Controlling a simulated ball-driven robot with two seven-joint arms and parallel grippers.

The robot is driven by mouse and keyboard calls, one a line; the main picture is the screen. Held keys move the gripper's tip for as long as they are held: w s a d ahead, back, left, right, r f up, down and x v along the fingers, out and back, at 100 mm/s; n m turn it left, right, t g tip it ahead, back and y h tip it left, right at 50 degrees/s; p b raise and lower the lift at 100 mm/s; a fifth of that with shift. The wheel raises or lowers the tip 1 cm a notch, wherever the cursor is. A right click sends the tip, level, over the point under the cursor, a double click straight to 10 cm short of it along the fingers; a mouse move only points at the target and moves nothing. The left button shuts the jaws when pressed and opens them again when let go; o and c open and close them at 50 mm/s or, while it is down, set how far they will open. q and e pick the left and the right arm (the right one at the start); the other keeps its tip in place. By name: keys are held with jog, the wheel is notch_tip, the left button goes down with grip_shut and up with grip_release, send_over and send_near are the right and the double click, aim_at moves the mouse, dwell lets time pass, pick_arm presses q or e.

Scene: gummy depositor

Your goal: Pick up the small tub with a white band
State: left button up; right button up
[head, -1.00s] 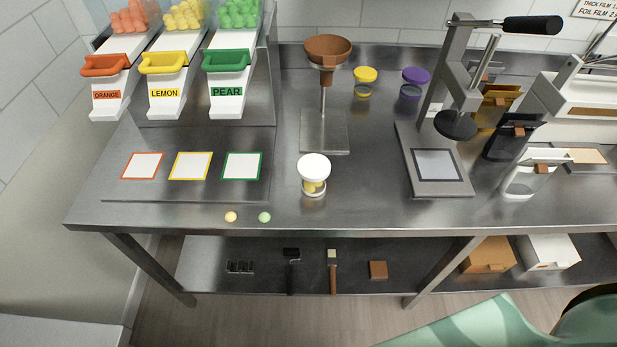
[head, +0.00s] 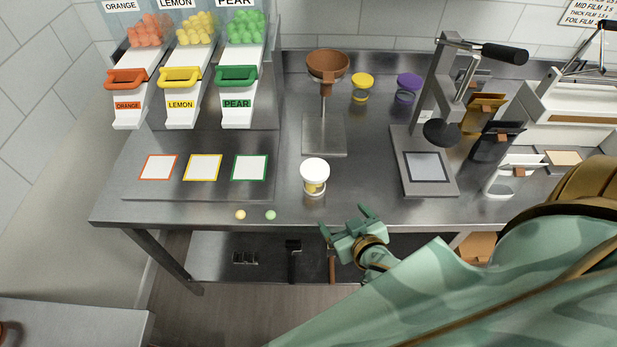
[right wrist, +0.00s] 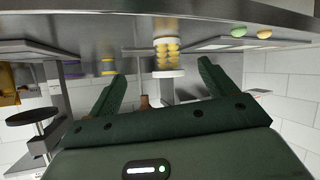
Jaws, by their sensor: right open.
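The small tub (head: 314,177) stands upright on the steel counter, left of my right gripper. It is clear with yellow pieces inside and white at its top; in the head view I cannot clearly tell a band from the lid. The right wrist view also shows the tub (right wrist: 167,52), upside down in the picture, with white at both ends, beyond and between the open fingers. My right gripper (head: 345,220) is open and empty at the counter's front edge, apart from the tub. My left gripper is not in view.
A yellow-lidded tub (head: 361,84) and a purple-lidded tub (head: 407,86) stand at the back. A funnel stand (head: 325,135) is behind the small tub and a press (head: 425,175) is to its right. Two candies (head: 255,215) lie near the front edge. Counter around the tub is clear.

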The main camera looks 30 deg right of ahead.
aim_at(320, 183)
jog(key=shift+m+t, duration=0.7)
jog(key=w, duration=0.7)
jog(key=w+d+f, duration=0.1)
jog(key=w, duration=0.3)
jog(key=shift+f+b, duration=0.1)
jog(key=shift+b, duration=0.3)
jog(key=x, duration=0.5)
jog(key=shift+w+r+b, duration=0.2)
jog(key=shift+w+b, duration=0.1)
jog(key=shift+a, duration=0.1)
jog(key=c, duration=1.3)
